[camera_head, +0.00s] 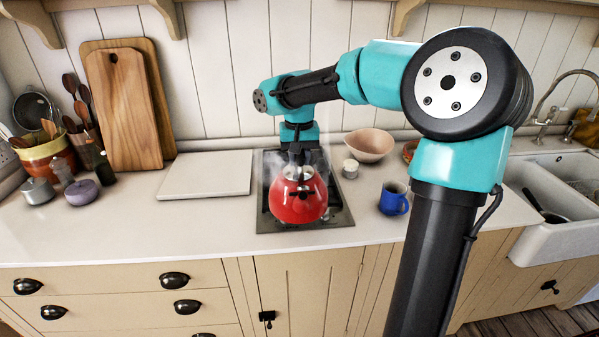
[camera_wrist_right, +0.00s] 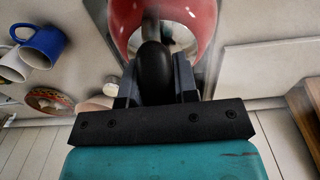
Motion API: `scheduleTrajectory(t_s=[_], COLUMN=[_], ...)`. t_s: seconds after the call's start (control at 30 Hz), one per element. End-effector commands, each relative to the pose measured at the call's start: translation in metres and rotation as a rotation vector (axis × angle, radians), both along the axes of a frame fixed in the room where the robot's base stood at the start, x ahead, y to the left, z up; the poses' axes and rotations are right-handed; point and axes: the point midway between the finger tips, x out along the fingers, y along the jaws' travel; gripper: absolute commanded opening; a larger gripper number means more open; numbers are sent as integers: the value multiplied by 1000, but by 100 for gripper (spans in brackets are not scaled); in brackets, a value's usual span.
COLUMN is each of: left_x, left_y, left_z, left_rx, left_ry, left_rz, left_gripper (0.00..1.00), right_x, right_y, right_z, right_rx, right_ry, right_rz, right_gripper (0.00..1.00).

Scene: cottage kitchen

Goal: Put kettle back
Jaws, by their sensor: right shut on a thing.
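The red kettle (camera_head: 298,205) is at the hob (camera_head: 333,219) in the middle of the counter, with what looks like steam around it. I cannot tell whether its base touches the hob. My right gripper (camera_head: 297,157) comes down from above onto the kettle's top. In the right wrist view the gripper (camera_wrist_right: 156,90) is shut on the kettle's black handle (camera_wrist_right: 153,62), and the red body (camera_wrist_right: 198,18) shows beyond it. My left gripper is in neither view.
A pale board (camera_head: 206,174) lies left of the hob. A blue mug (camera_head: 393,199), a small pale cup (camera_head: 350,168) and a pinkish bowl (camera_head: 369,145) stand to its right. Wooden boards (camera_head: 122,110) lean at the back left. The counter's front left is clear.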

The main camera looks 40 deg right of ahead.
Motion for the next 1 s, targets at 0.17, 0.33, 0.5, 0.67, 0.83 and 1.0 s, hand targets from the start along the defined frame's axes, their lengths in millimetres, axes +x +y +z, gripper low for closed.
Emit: scheduleTrajectory(t_s=[0.17, 0.33, 0.5, 0.67, 0.83, 1.0], left_x=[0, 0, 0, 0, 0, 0], left_y=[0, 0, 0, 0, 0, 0], left_z=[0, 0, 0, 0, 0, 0], left_rx=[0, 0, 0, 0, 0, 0], left_ry=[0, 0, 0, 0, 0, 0], left_rz=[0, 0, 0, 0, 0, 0], left_gripper=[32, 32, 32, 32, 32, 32], right_x=[19, 39, 59, 76, 92, 101], right_y=[-21, -42, -63, -82, -99, -109], right_z=[-2, -5, -7, -10, -12, -12], right_rx=[-1, -1, -2, -3, -3, -3], right_ry=[-2, -3, -2, -2, -3, -3], right_rz=[-3, -2, -2, -3, -2, -1], right_gripper=[0, 0, 0, 0, 0, 0])
